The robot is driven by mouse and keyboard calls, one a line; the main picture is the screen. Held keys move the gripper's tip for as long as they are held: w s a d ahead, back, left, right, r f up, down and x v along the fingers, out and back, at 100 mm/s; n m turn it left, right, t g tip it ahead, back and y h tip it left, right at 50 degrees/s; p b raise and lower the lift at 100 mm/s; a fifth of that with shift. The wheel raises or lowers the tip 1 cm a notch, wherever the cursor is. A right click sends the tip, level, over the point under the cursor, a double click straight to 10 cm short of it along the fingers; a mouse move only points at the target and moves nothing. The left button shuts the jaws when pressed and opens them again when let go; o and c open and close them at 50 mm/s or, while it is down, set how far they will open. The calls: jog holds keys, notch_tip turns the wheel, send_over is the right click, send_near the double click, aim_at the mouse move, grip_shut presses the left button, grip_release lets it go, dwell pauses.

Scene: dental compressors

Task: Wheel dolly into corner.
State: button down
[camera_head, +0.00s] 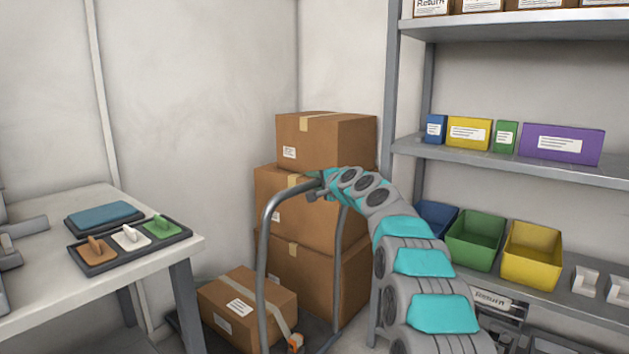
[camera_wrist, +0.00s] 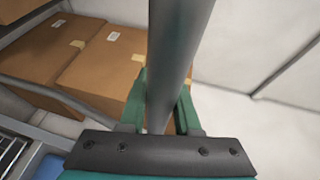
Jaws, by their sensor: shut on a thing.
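The dolly has a grey tubular handle (camera_head: 263,245) shaped like a hoop, and its low base is mostly hidden at the bottom edge of the head view. Three brown boxes (camera_head: 300,132) are stacked behind the handle, near the wall corner (camera_head: 298,60). A smaller brown box (camera_head: 245,308) sits low at the left of the stack. My gripper (camera_head: 322,180) is shut on the top bar of the handle. In the wrist view the green fingers (camera_wrist: 163,112) close around the grey bar (camera_wrist: 178,50), with boxes beyond it.
A white table (camera_head: 150,262) with a tray of coloured-handled items (camera_head: 130,243) stands at the left, its leg close to the smaller box. A metal shelf unit (camera_head: 400,100) with bins and cartons stands at the right, close to the stack. Little floor shows between them.

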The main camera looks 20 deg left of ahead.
jog(key=shift+r, duration=0.15)
jog(key=c, duration=0.6)
grip_release()
jog(key=shift+w+a, duration=0.1)
jog(key=shift+a, duration=0.15)
jog(key=shift+b+v, duration=0.55)
jog(key=shift+v, duration=0.25)
jog(key=b+v, duration=0.2)
jog(key=v, duration=0.4)
jog(key=shift+d, duration=0.1)
